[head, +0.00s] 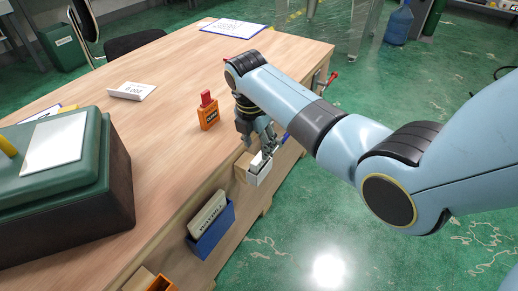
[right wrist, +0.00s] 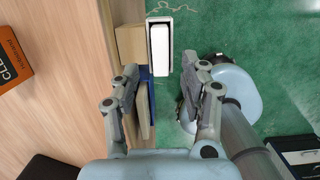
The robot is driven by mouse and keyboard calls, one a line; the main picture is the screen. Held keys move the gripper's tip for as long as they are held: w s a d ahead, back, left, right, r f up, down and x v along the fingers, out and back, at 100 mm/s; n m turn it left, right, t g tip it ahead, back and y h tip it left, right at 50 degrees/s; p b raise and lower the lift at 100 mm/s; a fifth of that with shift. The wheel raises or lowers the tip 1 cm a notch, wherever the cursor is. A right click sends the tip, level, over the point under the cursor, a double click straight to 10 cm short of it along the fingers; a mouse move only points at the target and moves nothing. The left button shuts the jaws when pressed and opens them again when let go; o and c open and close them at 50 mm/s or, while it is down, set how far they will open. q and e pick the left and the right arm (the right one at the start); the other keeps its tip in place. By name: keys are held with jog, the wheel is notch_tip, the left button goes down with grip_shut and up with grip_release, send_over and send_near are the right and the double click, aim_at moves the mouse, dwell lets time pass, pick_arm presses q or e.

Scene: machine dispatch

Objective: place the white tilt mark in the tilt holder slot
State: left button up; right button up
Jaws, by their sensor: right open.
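A white, box-like piece (head: 263,173) is at the table's right side, against a tan block (head: 243,167). In the right wrist view it is a narrow white block (right wrist: 160,50) with a dark edge, beside the tan block (right wrist: 131,44). I cannot tell whether it is the tilt mark or part of its holder. My right gripper (head: 266,146) is over it in the head view, partly hiding it. In the right wrist view its fingers (right wrist: 160,82) are apart with nothing clearly gripped. The left gripper is out of view.
A blue holder (head: 213,236) with a cream plate (head: 207,214) is on the table's side, nearer me. An orange box (head: 208,118) with a red top stands on the table (head: 170,145). A large green case (head: 60,185) fills the left. The green floor is open at right.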

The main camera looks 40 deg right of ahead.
jog(key=w+a+r+m+t+p, duration=0.1)
jog(key=w+a+r+m+t, duration=0.15)
jog(key=r+m+t, duration=0.85)
jog(key=s+f+m+g, duration=0.1)
jog(key=f, duration=0.2)
jog(key=s+f+m+g, duration=0.1)
jog(key=s+f, duration=0.1)
jog(key=f, duration=0.2)
jog(key=s+d+f+g, duration=0.1)
jog(key=s+f, duration=0.1)
jog(key=f, duration=0.2)
jog(key=shift+f+m+g+y, duration=0.25)
jog(key=shift+m+g+y, duration=0.05)
jog(key=shift+m+y, duration=0.1)
jog(key=s+d+f+m+g, duration=0.1)
jog(key=s+f+m+g, duration=0.2)
jog(key=s+f, duration=1.1)
jog(key=s+f+m+g, duration=0.1)
jog(key=s+f, duration=0.3)
jog(key=s, duration=0.6)
jog(key=s+d+f+m+g, duration=0.1)
jog(key=s+f, duration=0.4)
jog(key=s, duration=0.5)
jog(key=s+f+m+g, duration=0.2)
jog(key=s+f+m, duration=0.1)
jog(key=s, duration=0.7)
jog(key=shift+d+f, duration=0.3)
jog(key=shift+f, duration=0.45)
